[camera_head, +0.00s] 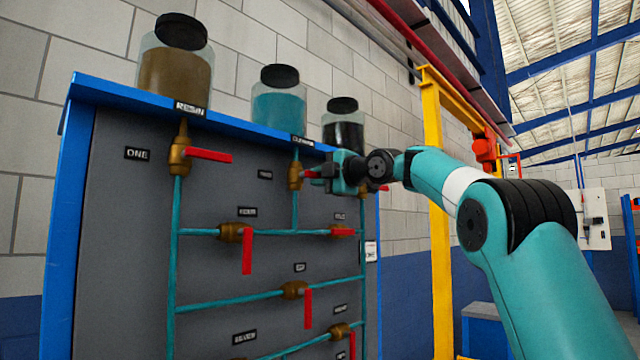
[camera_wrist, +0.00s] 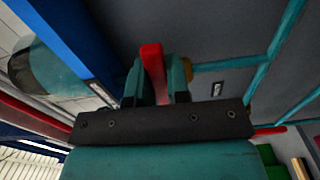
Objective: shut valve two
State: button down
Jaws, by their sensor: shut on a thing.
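Valve two (camera_head: 295,176) is a brass valve on the vertical teal pipe below the middle jar, right of a small black label (camera_head: 265,175). Its red handle (camera_head: 312,173) points right, crosswise to the pipe. My gripper (camera_head: 325,172) is shut on this handle. In the wrist view the red handle (camera_wrist: 152,68) stands between the two teal fingers (camera_wrist: 160,88), and part of the brass body (camera_wrist: 187,70) shows just to the right. The handle's far part is hidden by my gripper in the head view.
Valve one (camera_head: 180,156), at left, has its red handle pointing right. Another red handle shows just right of my gripper. Lower valves include one with a hanging handle (camera_head: 247,250). Jars (camera_head: 278,103) stand on the panel's blue top edge (camera_head: 235,122). A yellow post (camera_head: 438,200) stands right.

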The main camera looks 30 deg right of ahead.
jog(key=shift+r+n, duration=0.1)
jog(key=shift+n, duration=0.3)
jog(key=c, duration=1.1)
grip_release()
jog(key=b+v, duration=0.4)
jog(key=v, duration=1.3)
jog(key=shift+s+d, duration=0.15)
jog(key=shift+s, duration=0.05)
